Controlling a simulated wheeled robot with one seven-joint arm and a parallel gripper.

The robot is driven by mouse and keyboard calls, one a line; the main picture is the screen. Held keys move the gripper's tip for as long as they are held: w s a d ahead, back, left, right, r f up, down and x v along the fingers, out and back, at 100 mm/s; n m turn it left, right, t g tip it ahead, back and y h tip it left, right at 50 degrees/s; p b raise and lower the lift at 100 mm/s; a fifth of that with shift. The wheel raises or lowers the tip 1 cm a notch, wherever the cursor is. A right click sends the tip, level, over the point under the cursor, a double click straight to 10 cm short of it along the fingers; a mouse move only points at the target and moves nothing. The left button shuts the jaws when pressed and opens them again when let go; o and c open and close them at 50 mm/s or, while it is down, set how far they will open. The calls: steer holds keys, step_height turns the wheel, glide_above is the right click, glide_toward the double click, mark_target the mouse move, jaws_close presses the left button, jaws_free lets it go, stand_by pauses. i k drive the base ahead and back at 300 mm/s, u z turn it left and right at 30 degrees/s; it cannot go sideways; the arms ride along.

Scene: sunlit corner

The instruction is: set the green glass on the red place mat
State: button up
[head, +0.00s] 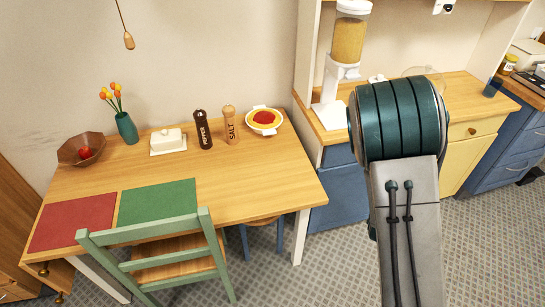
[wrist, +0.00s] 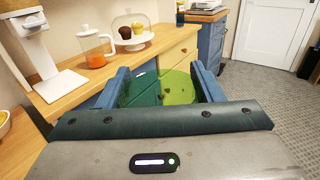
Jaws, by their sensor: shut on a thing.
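The red place mat (head: 72,222) lies flat and bare at the left end of the wooden table, beside a green mat. My gripper (wrist: 163,78) shows in the wrist view with blue fingers on both sides of the green glass (wrist: 180,88). It is shut on the glass and holds it in front of the yellow drawers. The lower part of the glass is hidden by the gripper body. In the head view my arm hides both the gripper and the glass, well to the right of the table.
A cereal dispenser (head: 346,45) and an orange pitcher (wrist: 95,52) stand on the counter.

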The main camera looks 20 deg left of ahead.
mark_target(74, 220)
steer(key=u, duration=2.95)
steer(key=i, duration=1.65)
